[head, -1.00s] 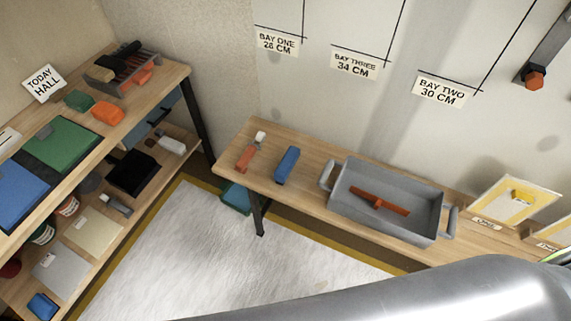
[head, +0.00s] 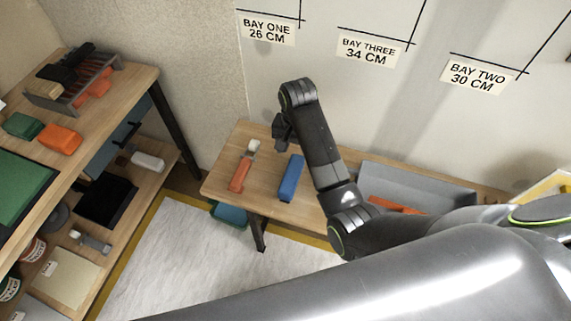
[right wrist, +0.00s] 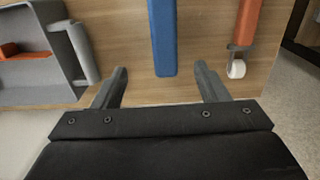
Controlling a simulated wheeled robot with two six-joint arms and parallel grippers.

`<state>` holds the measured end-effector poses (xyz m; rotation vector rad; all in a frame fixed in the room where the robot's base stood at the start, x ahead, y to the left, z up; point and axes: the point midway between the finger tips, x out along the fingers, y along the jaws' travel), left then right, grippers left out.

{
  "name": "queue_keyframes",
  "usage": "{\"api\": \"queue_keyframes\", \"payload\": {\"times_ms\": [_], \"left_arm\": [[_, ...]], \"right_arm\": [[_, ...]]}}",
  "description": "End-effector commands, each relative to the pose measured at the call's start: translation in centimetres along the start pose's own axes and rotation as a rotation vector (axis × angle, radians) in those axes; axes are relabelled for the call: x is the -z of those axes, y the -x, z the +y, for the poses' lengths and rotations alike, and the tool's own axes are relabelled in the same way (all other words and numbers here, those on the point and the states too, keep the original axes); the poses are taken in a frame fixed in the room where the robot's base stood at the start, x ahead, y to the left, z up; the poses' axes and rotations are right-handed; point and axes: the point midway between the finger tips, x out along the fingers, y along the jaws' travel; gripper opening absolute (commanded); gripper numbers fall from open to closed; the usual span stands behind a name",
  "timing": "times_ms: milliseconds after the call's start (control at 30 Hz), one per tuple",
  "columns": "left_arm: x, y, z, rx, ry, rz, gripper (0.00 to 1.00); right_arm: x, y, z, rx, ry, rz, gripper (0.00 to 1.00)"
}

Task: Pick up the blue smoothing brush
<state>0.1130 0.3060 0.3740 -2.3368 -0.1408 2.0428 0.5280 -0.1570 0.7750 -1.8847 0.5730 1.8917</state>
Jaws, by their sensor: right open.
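The blue smoothing brush (head: 291,178) lies on the wooden wall table (head: 228,180) as a long blue bar. In the right wrist view the blue brush (right wrist: 163,38) points between the two fingertips, its near end about level with them. My right gripper (head: 283,132) hangs above the table's back side, near the brush's far end. Its fingers (right wrist: 160,70) are spread apart with nothing held; the height above the brush is hard to tell. My left gripper is not in view.
An orange-handled roller (head: 240,172) lies left of the brush. A grey tray (head: 425,182) with an orange tool stands to the right, partly behind my arm. The wall rises behind the table. A shelf (head: 150,80) with several tools stands at the left.

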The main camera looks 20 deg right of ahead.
Motion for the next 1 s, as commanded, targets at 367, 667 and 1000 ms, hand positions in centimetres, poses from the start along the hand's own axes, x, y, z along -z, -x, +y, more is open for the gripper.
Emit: {"api": "queue_keyframes", "payload": {"times_ms": [367,667,1000], "left_arm": [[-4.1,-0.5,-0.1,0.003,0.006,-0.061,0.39],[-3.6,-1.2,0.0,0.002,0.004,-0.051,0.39],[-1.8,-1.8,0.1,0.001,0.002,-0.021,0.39]], "right_arm": [[-0.2,-5.6,-0.1,-0.006,-0.008,-0.009,0.67],[-0.2,-10.9,-0.1,-0.005,-0.008,-0.007,0.67],[0.0,-13.4,-0.5,-0.005,-0.007,-0.006,0.67]]}}
